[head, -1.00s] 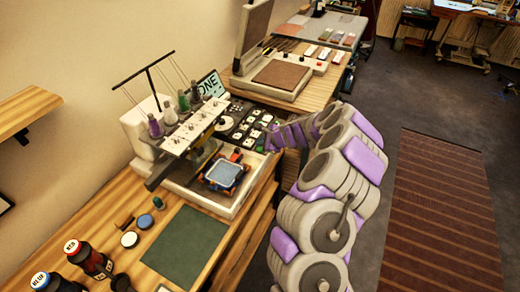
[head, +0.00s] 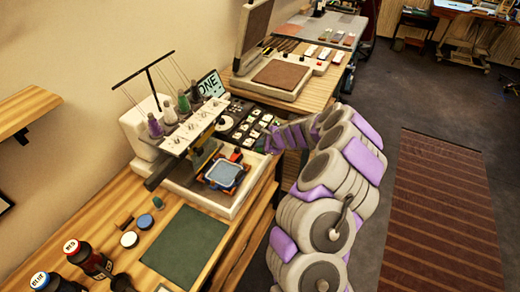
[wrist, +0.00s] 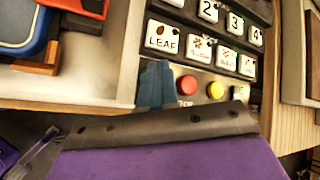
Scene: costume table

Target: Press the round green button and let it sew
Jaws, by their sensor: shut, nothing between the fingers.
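The embroidery machine (head: 150,135) stands on the wooden table, with a hoop of blue cloth (head: 224,174) under its needle heads. Its dark button panel (head: 262,118) is at its right side. In the wrist view, white keys such as the LEAF key (wrist: 165,37) sit above a row with a red button (wrist: 187,85) and a yellow button (wrist: 216,90). My gripper (wrist: 156,68) is shut and empty, its teal fingertips over the panel just left of the red button. I see no green button; the fingers hide that part. Contact cannot be told.
A green mat (head: 184,246), a red-capped bottle (head: 90,258) and small discs lie at the front left of the table. A flat press with a raised lid (head: 278,78) stands behind the machine. The floor to the right is open, with a striped rug (head: 440,215).

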